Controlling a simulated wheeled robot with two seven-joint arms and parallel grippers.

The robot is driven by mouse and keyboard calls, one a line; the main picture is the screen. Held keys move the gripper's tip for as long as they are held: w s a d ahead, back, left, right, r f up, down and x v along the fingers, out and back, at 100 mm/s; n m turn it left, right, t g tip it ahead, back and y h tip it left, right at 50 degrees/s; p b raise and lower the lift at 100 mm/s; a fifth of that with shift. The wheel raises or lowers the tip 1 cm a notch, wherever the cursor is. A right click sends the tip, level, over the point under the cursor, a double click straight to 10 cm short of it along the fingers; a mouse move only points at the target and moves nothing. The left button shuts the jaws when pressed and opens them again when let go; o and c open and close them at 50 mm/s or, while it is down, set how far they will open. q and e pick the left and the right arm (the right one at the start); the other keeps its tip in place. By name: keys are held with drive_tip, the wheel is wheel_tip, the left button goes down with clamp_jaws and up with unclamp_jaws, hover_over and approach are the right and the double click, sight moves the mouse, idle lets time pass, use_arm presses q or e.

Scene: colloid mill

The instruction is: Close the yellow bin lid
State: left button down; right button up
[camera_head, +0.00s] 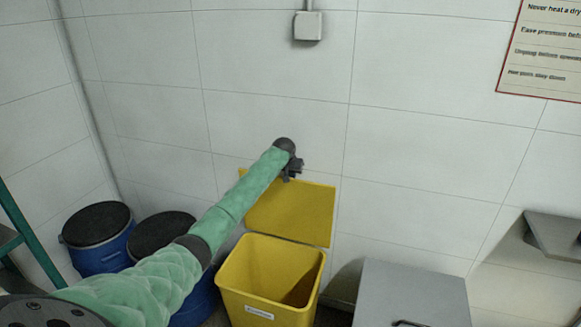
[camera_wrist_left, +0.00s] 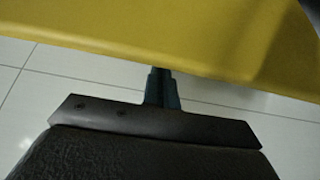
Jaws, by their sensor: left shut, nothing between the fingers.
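The yellow bin (camera_head: 269,279) stands on the floor against the wall, its top open and its inside visible. Its yellow lid (camera_head: 300,212) is raised, standing up behind the bin near the white wall. My left arm, in a green sleeve, reaches across from the lower left. My left gripper (camera_head: 291,171) is shut and empty at the upper edge of the lid. In the left wrist view the yellow lid (camera_wrist_left: 180,35) fills the top, and the dark gripper (camera_wrist_left: 161,80) reaches to its edge; I cannot tell whether they touch. My right gripper is not in view.
Blue drums with black lids (camera_head: 97,230) stand left of the bin, partly behind my arm. A grey box or cabinet (camera_head: 412,290) stands to the right. A green frame (camera_head: 25,235) is at the far left.

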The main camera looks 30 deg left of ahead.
use_arm(q)
drive_tip(key=shift+w+a+f, duration=0.15)
drive_tip(key=shift+w+f, duration=0.15)
drive_tip(key=shift+f, duration=0.1)
drive_tip(key=shift+w+f, duration=0.1)
drive_tip(key=shift+f, duration=0.2)
drive_tip(key=shift+w+f, duration=0.2)
drive_tip(key=shift+f, duration=0.2)
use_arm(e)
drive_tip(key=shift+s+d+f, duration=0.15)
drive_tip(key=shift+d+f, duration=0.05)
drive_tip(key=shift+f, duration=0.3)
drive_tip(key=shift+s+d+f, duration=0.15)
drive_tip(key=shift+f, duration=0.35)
use_arm(q)
drive_tip(key=shift+s+r, duration=0.1)
drive_tip(key=shift+r, duration=0.05)
drive_tip(key=shift+s, duration=0.1)
